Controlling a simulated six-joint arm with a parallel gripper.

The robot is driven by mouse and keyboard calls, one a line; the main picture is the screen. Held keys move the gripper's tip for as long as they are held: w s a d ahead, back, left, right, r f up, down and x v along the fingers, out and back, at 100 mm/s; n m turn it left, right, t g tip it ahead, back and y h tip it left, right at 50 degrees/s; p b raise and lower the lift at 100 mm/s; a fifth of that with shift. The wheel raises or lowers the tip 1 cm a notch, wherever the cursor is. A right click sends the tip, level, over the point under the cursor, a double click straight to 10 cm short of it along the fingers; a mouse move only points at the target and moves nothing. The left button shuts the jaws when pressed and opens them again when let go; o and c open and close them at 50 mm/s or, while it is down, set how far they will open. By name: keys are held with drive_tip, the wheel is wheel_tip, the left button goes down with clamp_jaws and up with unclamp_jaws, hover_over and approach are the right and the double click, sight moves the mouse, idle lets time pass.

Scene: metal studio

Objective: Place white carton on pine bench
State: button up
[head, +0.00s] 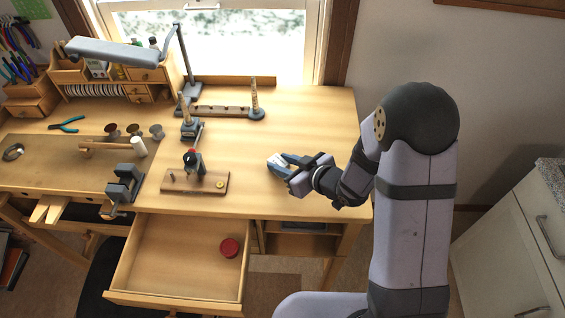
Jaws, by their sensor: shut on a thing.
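The pine bench (315,122) is a light wooden workbench under the window, with its bare right part clear around my gripper. My gripper (278,164) is over the right front part of the bench top, reaching in from the right with its fingers pointing left. It is shut on a small whitish thing, which I take for the white carton (281,159). The fingers hide most of the carton. I cannot tell whether the carton touches the bench top or is held just above it.
A wooden board with a small tool (208,181) lies left of my gripper. A rack with upright spindles (222,111) and a lamp (115,52) stand farther back. An open drawer (180,262) holds a red round thing (229,247). A vise (124,184) sits at the front edge.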

drive_tip(key=shift+f, duration=0.1)
drive_tip(key=shift+f, duration=0.15)
drive_tip(key=o, duration=1)
drive_tip(key=shift+r, duration=0.3)
drive_tip(key=v, duration=0.7)
drive_tip(key=shift+s+d+r+b, duration=0.15)
drive_tip(key=shift+s+d+b, duration=0.05)
drive_tip(key=shift+b, duration=0.15)
drive_tip(key=p+v, duration=0.2)
drive_tip(key=p, duration=0.3)
drive_tip(key=shift+r, duration=0.2)
drive_tip(key=p+v, duration=0.2)
drive_tip(key=p, duration=0.2)
drive_tip(key=shift+s+d+f+p, duration=0.1)
drive_tip(key=shift+s+f+p, duration=0.1)
drive_tip(key=shift+p, duration=0.15)
